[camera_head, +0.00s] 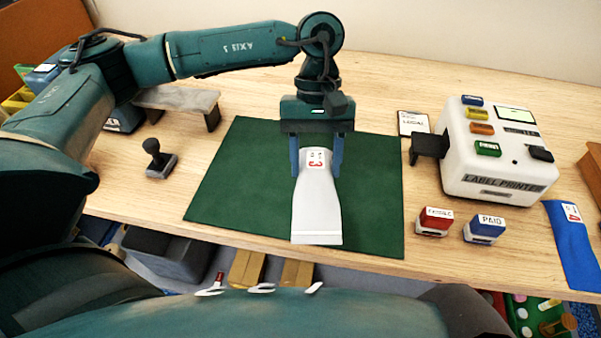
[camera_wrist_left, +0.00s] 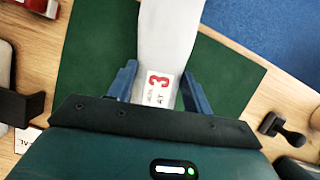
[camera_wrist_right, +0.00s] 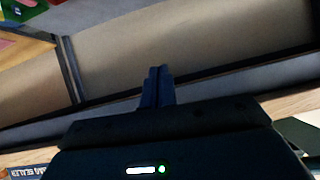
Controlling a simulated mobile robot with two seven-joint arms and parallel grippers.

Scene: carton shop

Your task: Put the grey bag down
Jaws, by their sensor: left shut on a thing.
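The grey bag (camera_head: 317,207) is a pale, long pouch with a label bearing a red mark at its narrow end. It is over the green mat (camera_head: 230,185); whether it touches the mat I cannot tell. My left gripper (camera_head: 316,172) is shut on the bag's labelled end, one finger on each side. In the left wrist view the bag (camera_wrist_left: 168,35) runs away from the left gripper (camera_wrist_left: 160,92), its label between the fingers. My right gripper (camera_wrist_right: 157,88) shows in the right wrist view with its fingers together and nothing between them.
A white label printer (camera_head: 495,165) stands on the right. A red stamp (camera_head: 434,222) and a blue PAID stamp (camera_head: 484,229) stand right of the mat. A blue bag (camera_head: 572,240) lies at the far right. A dark hand stamp (camera_head: 160,160) stands left of the mat.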

